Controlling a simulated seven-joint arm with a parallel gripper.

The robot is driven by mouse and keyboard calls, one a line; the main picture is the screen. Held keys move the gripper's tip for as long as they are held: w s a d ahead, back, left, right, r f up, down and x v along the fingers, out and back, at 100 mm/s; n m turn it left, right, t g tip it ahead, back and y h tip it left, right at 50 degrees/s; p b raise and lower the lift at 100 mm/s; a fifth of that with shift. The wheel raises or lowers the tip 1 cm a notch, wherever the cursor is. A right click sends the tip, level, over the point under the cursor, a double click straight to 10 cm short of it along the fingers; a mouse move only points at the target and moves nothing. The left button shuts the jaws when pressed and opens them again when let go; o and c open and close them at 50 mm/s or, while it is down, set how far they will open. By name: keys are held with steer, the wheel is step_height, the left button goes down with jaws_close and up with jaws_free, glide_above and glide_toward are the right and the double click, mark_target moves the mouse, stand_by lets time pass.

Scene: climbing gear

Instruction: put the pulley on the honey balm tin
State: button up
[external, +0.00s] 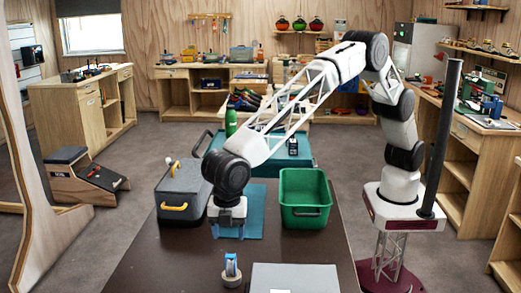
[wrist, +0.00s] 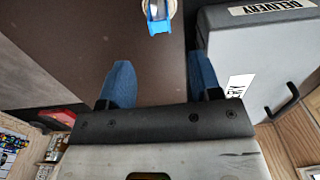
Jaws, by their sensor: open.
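A small blue pulley (external: 231,265) with a pale centre stands upright on top of a low, round, cream-coloured tin (external: 231,280) near the front of the dark table. In the wrist view the pulley (wrist: 158,22) is at the top edge, with part of the tin's pale rim (wrist: 172,7) around it; the rest is cut off. I cannot read a label on the tin. My gripper (external: 229,236) is above the table, behind the pulley and apart from it. In the wrist view its blue fingers (wrist: 160,64) are spread with nothing between them.
A flat grey delivery box (external: 295,278) lies right of the tin at the front edge. The dark table (external: 165,260) is clear left of the tin.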

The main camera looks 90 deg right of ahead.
steer(key=s+d+r+m, duration=0.1)
steer(key=d+r+m, duration=0.1)
steer(key=d+r, duration=0.65)
steer(key=s+d+r+m, duration=0.1)
steer(key=d+r+m, duration=0.15)
steer(key=d, duration=1.15)
steer(key=s+d+r+m, duration=0.1)
steer(key=d+r+m, duration=0.1)
steer(key=d+r, duration=0.65)
steer(key=s+d+r+m+t, duration=0.1)
steer(key=s+d, duration=0.2)
steer(key=d, duration=0.5)
steer(key=s+d+m, duration=0.1)
steer(key=s+d, duration=0.2)
steer(key=d, duration=0.4)
steer(key=s+d+m+t, duration=0.1)
steer(key=s+d+m, duration=0.4)
steer(key=s+d, duration=1.15)
steer(key=s+d+f+m, duration=0.2)
steer(key=s+d, duration=0.3)
steer(key=s, duration=0.3)
steer(key=s+d+f+m, duration=0.2)
steer(key=s+d, duration=0.4)
steer(key=s, duration=0.3)
steer(key=shift+s+d+f+m+t, duration=0.15)
steer(key=shift+s+f+m+t, duration=0.15)
steer(key=shift+f, duration=0.45)
